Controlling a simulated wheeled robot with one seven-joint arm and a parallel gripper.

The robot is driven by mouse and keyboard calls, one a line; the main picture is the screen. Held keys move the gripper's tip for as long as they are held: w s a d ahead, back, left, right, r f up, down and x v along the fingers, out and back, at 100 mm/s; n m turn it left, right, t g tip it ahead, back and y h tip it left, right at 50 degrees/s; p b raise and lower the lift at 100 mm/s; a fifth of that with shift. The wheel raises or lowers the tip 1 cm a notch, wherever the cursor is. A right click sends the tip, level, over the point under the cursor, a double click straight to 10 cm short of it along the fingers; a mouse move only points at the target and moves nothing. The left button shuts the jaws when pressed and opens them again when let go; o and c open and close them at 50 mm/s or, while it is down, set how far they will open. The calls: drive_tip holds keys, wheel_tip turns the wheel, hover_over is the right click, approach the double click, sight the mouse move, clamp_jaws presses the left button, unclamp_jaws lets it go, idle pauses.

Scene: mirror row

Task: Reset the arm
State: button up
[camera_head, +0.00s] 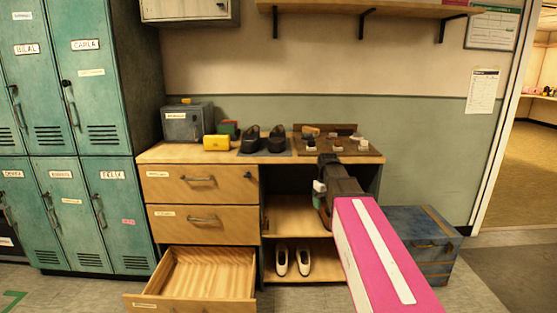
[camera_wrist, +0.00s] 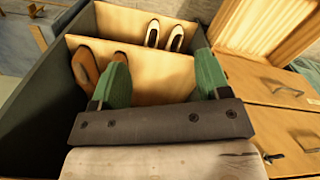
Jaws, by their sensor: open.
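My gripper (camera_wrist: 162,68) is open and empty, with its two green fingers apart in the wrist view. In the head view my gripper (camera_head: 319,190) is in front of the open shelf bay of the wooden cabinet (camera_head: 257,222). In the wrist view a pair of brown shoes (camera_wrist: 87,72) stands on the upper shelf (camera_wrist: 150,72), beside and partly behind the left finger. In the head view my arm hides most of that shelf's right side. A pair of cream shoes (camera_head: 282,262) stands on the lower shelf.
The cabinet's bottom drawer (camera_head: 205,280) is pulled out and looks empty. Black shoes (camera_head: 250,140), a yellow item (camera_head: 216,143) and a wooden tray (camera_head: 368,149) are on the countertop. A blue chest (camera_head: 425,240) stands right of the cabinet. Teal lockers (camera_head: 90,100) line the left.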

drive_tip(key=s+f+m, duration=0.4)
drive_tip(key=s+f, duration=1.5)
drive_tip(key=shift+s+f+m, duration=0.15)
drive_tip(key=shift+s+m, duration=0.2)
drive_tip(key=shift+m, duration=0.05)
